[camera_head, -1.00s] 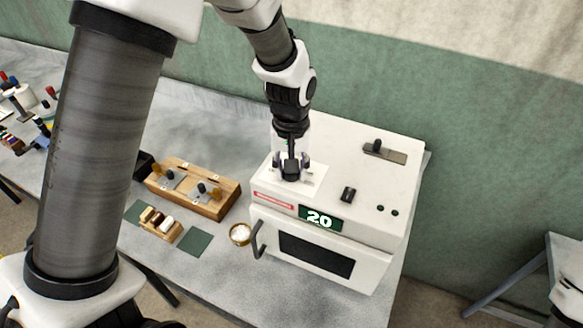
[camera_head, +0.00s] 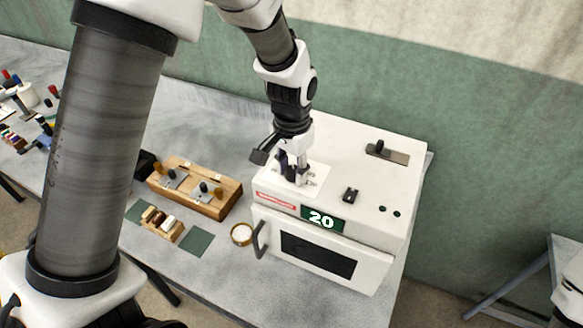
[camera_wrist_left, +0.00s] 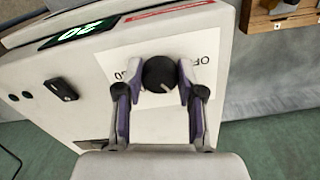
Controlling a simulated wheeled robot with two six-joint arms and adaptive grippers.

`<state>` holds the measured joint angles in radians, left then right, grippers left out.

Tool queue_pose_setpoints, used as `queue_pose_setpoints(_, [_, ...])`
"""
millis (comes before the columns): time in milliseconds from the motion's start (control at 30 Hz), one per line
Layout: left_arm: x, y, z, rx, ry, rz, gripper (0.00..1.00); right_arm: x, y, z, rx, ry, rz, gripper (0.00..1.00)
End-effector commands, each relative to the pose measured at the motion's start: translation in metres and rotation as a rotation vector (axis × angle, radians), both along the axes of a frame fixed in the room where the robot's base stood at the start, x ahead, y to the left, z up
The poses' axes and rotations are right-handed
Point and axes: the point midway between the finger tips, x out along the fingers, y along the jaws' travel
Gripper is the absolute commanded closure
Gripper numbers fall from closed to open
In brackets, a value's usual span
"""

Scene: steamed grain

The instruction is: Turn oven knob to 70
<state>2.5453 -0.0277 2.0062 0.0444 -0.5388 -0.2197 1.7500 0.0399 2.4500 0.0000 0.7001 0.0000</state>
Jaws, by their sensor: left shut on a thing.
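The white oven (camera_head: 392,190) stands on the bench, and its green display (camera_head: 321,219) reads 20. My left gripper (camera_head: 295,178) points down over the white dial plate (camera_head: 322,178) on the oven's top. In the left wrist view, the round black knob (camera_wrist_left: 160,74) with a pale pointer line sits between the two fingers of my left gripper (camera_wrist_left: 158,84), which are shut on it. Part of the dial's lettering shows, and the rest is hidden by the fingers. In the head view the gripper hides most of the knob. My right gripper is not in view.
A black switch (camera_head: 351,195) and a slider (camera_head: 387,152) are on the oven top. A dark handle (camera_head: 258,240) is on its front.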

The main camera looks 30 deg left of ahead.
Motion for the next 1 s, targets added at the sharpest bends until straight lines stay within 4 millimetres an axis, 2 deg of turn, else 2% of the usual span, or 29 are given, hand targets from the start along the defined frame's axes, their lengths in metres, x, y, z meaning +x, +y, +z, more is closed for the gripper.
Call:
queue_pose_setpoints(400, [-0.002, 0.000, -0.003, -0.001, 0.006, -0.008, 0.97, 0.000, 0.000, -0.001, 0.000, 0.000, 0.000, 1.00])
queue_pose_setpoints(433, [-0.002, 0.000, -0.003, -0.001, 0.006, -0.008, 0.58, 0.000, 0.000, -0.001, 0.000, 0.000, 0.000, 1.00])
queue_pose_setpoints(500, [-0.002, 0.000, -0.003, -0.001, 0.006, -0.008, 0.37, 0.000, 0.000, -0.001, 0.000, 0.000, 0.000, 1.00])
queue_pose_setpoints(833, [0.000, 0.000, 0.001, 0.000, 0.001, -0.008, 0.37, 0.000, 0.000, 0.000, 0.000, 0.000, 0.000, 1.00])
queue_pose_setpoints(933, [0.001, 0.000, 0.012, 0.000, -0.001, -0.008, 0.37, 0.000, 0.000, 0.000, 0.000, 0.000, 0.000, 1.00])
queue_pose_setpoints(1000, [0.001, 0.000, 0.026, 0.000, -0.003, -0.008, 0.37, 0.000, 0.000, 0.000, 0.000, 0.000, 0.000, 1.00])
